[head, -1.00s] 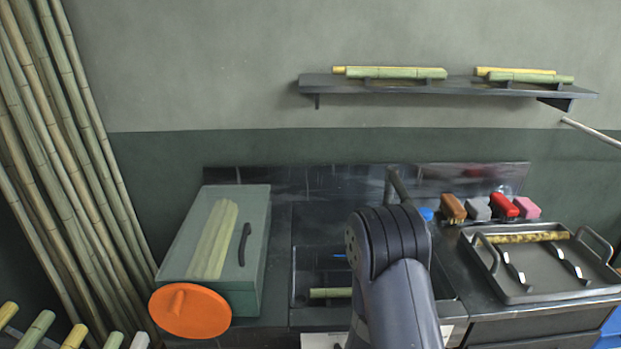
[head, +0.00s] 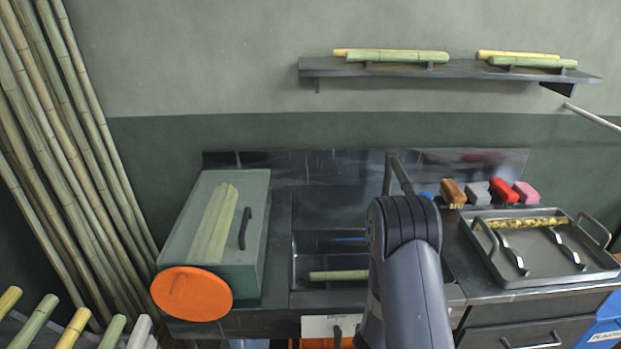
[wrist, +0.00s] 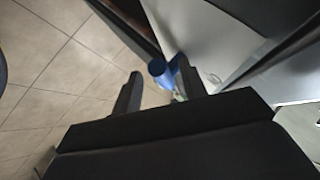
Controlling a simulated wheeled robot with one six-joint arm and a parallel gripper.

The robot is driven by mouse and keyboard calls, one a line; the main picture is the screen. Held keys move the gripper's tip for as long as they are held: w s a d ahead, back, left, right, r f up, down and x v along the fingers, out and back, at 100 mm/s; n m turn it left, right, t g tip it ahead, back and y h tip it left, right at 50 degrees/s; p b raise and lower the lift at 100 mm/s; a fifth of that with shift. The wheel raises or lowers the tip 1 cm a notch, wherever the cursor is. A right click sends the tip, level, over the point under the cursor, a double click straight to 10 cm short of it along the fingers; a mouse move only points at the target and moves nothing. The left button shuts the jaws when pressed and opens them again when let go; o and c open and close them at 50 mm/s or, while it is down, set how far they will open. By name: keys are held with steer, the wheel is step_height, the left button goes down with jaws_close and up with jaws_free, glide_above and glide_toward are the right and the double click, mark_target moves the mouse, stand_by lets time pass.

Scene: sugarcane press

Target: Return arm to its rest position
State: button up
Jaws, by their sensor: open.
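My arm rises in front of the counter in the head view, and its upper joint covers part of the sink (head: 330,243). My gripper (wrist: 158,92) shows in the wrist view with its two dark fingers apart and nothing held between them. The wrist view looks down past the fingers at a tiled floor (wrist: 50,60) and grey cabinet sides. A blue object (wrist: 160,70) shows beyond the fingertips; I cannot tell what it is. The gripper itself is not visible in the head view.
A green cane lies in the sink. A green box (head: 257,200) with an orange disc (head: 191,294) stands left. Several brushes (head: 503,189) and a grey tray (head: 540,270) with a cane piece are right. Canes lean left. The shelf (head: 450,68) holds canes.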

steer(key=shift+d+r+m+y+p, duration=0.2)
steer(key=shift+r+m+y+p, duration=0.1)
steer(key=shift+r+y+p, duration=0.55)
steer(key=y, duration=0.1)
steer(key=y+b, duration=0.1)
steer(key=shift+d+f+m+g+y, duration=0.2)
steer(key=shift+f+m+g+y, duration=0.05)
steer(key=shift+m+g+y, duration=0.1)
steer(key=y+b, duration=0.1)
steer(key=b, duration=0.1)
steer(key=shift+d+b, duration=0.15)
steer(key=shift+b, duration=0.6)
steer(key=y+b, duration=0.1)
steer(key=b, duration=0.2)
steer(key=m+y+b, duration=0.1)
steer(key=b, duration=0.2)
steer(key=shift+d+r+y+b, duration=0.1)
steer(key=shift+d+y+b, duration=0.2)
steer(key=shift+d+b, duration=0.1)
steer(key=r+y, duration=0.1)
steer(key=s+d+r+y+b, duration=0.1)
steer(key=r+y+b, duration=0.1)
steer(key=shift+s+d+r+m, duration=0.2)
steer(key=shift+r+m, duration=0.05)
steer(key=shift+r, duration=0.05)
